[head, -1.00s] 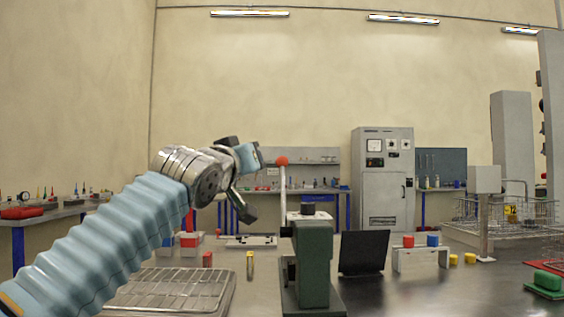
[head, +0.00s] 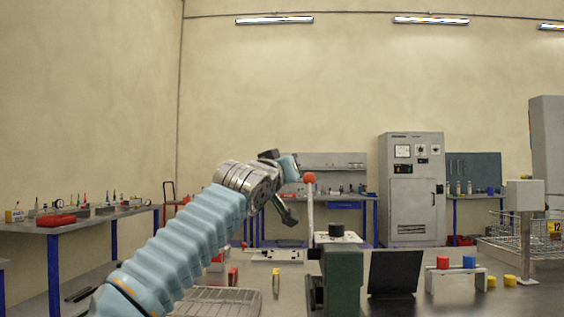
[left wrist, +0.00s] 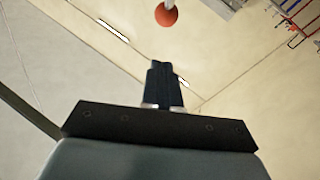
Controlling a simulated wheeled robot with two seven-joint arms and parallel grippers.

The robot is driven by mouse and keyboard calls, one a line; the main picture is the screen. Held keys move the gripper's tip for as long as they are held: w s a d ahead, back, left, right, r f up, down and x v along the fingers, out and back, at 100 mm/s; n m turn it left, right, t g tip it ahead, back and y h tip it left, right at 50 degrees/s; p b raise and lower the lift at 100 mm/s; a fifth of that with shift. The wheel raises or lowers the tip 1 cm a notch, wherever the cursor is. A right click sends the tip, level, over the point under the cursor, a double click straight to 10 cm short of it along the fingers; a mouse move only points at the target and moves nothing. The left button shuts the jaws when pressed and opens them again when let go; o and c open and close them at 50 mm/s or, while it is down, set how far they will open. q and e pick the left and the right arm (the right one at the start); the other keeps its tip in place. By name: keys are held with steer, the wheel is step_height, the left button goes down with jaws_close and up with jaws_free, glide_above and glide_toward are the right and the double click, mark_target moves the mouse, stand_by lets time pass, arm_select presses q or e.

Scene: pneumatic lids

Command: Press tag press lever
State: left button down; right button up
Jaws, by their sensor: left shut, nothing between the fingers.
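The tag press (head: 342,280) is a dark green block-shaped machine standing on the bench at lower centre, cut off by the bottom edge. Its lever (head: 310,210) is a pale upright rod with a red ball knob (head: 309,178) on top. The red ball also shows there (left wrist: 166,14), beyond the fingertips at the top. My right gripper is in neither view.
A black panel (head: 395,272) stands right of the press. Beyond it are a small stand (head: 455,283) with red and blue caps, yellow pieces, and a wire basket (head: 515,235). A wire rack (head: 215,300) lies below my left arm. The air around the ball is clear.

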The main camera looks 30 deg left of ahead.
arm_select(q)
steer(key=shift+w+a+f, duration=0.1)
steer(key=shift+w+f, duration=0.2)
steer(key=shift+w, duration=0.65)
steer(key=shift+w+a+f, duration=0.1)
steer(key=shift+w+f, duration=0.2)
steer(key=shift+w, duration=0.65)
steer(key=shift+w+f, duration=0.3)
steer(key=shift+w, duration=0.65)
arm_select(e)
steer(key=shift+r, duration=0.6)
